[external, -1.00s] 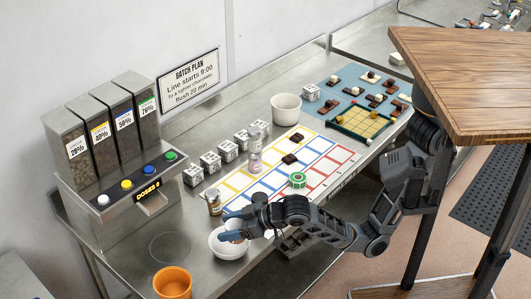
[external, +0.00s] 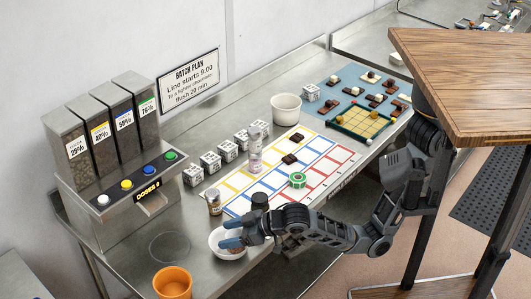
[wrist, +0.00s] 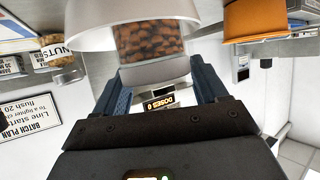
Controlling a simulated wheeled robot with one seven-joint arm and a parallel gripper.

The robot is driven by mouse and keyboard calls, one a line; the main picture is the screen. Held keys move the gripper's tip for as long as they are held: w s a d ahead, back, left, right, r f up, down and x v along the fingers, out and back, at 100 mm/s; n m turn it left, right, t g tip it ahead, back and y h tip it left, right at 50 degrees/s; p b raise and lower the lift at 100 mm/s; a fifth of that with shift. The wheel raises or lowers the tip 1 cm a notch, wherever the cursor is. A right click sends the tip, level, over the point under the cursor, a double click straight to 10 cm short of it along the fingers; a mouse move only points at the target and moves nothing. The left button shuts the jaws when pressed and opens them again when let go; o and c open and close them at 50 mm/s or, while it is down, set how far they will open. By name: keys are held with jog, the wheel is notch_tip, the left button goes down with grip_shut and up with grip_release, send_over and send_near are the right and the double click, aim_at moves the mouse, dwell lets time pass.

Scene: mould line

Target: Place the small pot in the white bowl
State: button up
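The small pot shows in the wrist view as a clear vessel of brown pieces (wrist: 148,40) with a pale band at its lower end. The white bowl (wrist: 88,28) is beside and behind it. In the external view the white bowl (external: 216,241) sits on the steel bench, with my gripper (external: 232,234) low over it. My blue fingers are spread, one on each side of the pot in the wrist view (wrist: 155,78). I cannot tell whether they press on it. The external view mostly hides the pot behind my fingers.
An orange cup (external: 172,284) stands in front of the bowl. A small brown jar (external: 214,203) stands behind it, with a taller stacked jar (external: 255,150) further back. The dispenser (external: 120,205) is at left. A wooden tabletop (external: 470,80) overhangs at right.

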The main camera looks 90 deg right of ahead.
jog(key=o, duration=0.3)
jog(key=shift+r, duration=0.25)
jog(key=v, duration=1.2)
jog(key=shift+r, duration=0.4)
